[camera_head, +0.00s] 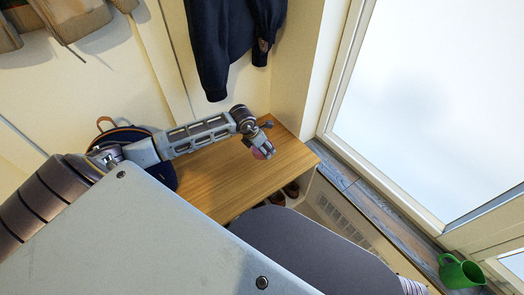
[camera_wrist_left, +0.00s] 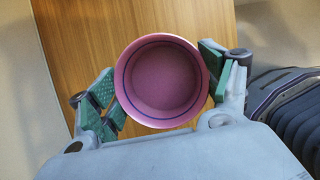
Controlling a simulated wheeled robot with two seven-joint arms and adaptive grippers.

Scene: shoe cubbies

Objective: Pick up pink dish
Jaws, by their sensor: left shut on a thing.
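The pink dish (camera_wrist_left: 162,82) is round with a raised rim and a thin dark blue ring inside. In the left wrist view it sits between the two green-padded fingers of my left gripper (camera_wrist_left: 165,90), which is shut on it. In the head view my left gripper (camera_head: 263,141) is over the wooden bench, and only a small pink part of the dish (camera_head: 264,152) shows beside the fingers. I cannot tell whether the dish touches the bench. My right gripper is not in view.
The wooden bench (camera_head: 212,180) has bare room around the gripper. A dark blue bag (camera_head: 128,137) stands at its left end. Shoes (camera_head: 291,190) sit below its front edge. A dark jacket (camera_head: 228,40) hangs above. A green jug (camera_head: 460,271) is on the window sill at right.

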